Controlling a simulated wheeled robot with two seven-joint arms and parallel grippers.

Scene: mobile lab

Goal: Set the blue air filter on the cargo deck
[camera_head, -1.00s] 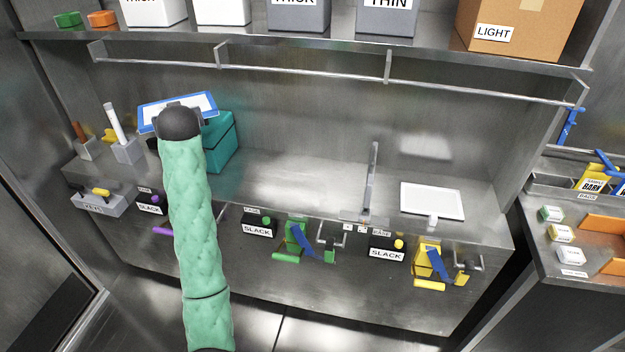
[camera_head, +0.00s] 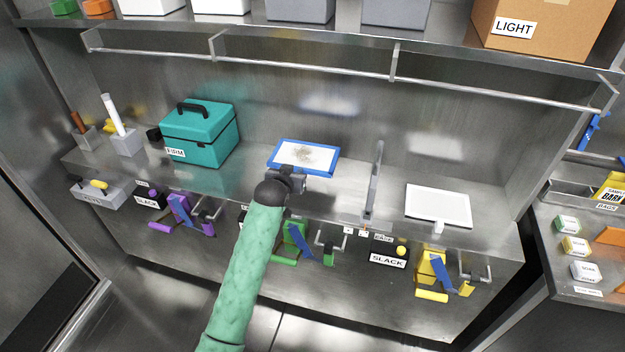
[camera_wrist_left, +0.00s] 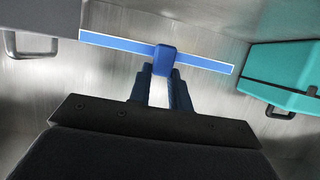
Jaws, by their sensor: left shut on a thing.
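The blue air filter (camera_head: 316,146), a flat panel with a blue frame and a pale, grey-smudged face, is held over the middle of the steel deck (camera_head: 225,178). My left gripper (camera_head: 290,181) is shut on its near edge. In the left wrist view the filter (camera_wrist_left: 110,40) shows edge-on, its blue tab between the fingers of my gripper (camera_wrist_left: 163,80). I cannot tell whether the filter touches the deck. My right gripper is not in view.
A teal box (camera_head: 200,135) labelled FIRM stands left of the filter. An upright metal divider (camera_head: 372,185) stands to its right, with a white-framed panel (camera_head: 438,204) beyond. A rail (camera_head: 300,74) runs above. Buckles and straps (camera_head: 432,268) line the front face.

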